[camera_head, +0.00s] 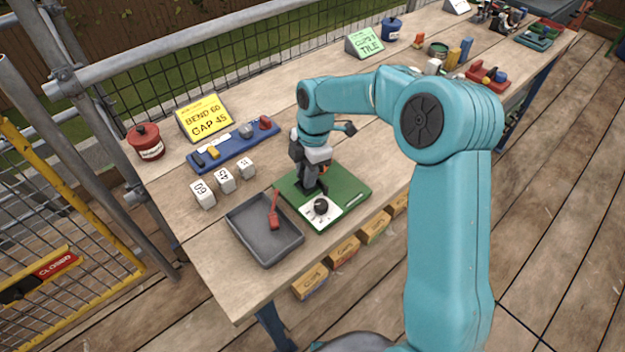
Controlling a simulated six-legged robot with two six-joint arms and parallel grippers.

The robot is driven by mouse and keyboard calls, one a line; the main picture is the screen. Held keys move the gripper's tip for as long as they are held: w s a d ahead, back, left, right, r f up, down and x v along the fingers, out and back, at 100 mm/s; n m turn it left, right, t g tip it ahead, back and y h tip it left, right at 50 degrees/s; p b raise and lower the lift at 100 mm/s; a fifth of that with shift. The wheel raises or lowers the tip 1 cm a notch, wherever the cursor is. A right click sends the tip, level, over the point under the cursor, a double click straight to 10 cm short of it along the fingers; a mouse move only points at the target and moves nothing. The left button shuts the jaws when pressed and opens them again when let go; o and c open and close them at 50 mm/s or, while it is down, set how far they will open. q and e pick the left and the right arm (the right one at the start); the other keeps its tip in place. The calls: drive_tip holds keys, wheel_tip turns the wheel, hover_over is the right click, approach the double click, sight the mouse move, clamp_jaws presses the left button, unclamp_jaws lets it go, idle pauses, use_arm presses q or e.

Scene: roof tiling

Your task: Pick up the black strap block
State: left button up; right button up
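A small black block (198,159) lies at the left end of the blue tray (231,153), beside a yellow block (214,152); it looks like the black strap block. My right gripper (314,190) points down over the green board (350,184), right of and nearer than the blue tray, well apart from the black block. Its dark fingers are small and partly merge with the board, so I cannot tell whether they are open or hold anything. A black knob (321,206) on a white plate is just in front of them. My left gripper is not in view.
White blocks marked 60, 45 and another number (225,181) stand before the blue tray. A grey tray (262,247) holds a red tool (273,211). A red pot (146,142) and a yellow sign (204,117) reading "BEND 60 GAP 45" stand behind.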

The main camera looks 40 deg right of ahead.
sight(303, 171)
drive_tip(key=shift+r, duration=0.15)
drive_tip(key=shift+c, duration=0.2)
drive_tip(key=shift+r+p, duration=1.8)
drive_tip(key=shift+r, duration=0.35)
drive_tip(key=shift+w, duration=0.1)
drive_tip(key=shift+f+m, duration=0.15)
drive_tip(key=shift+m, duration=0.15)
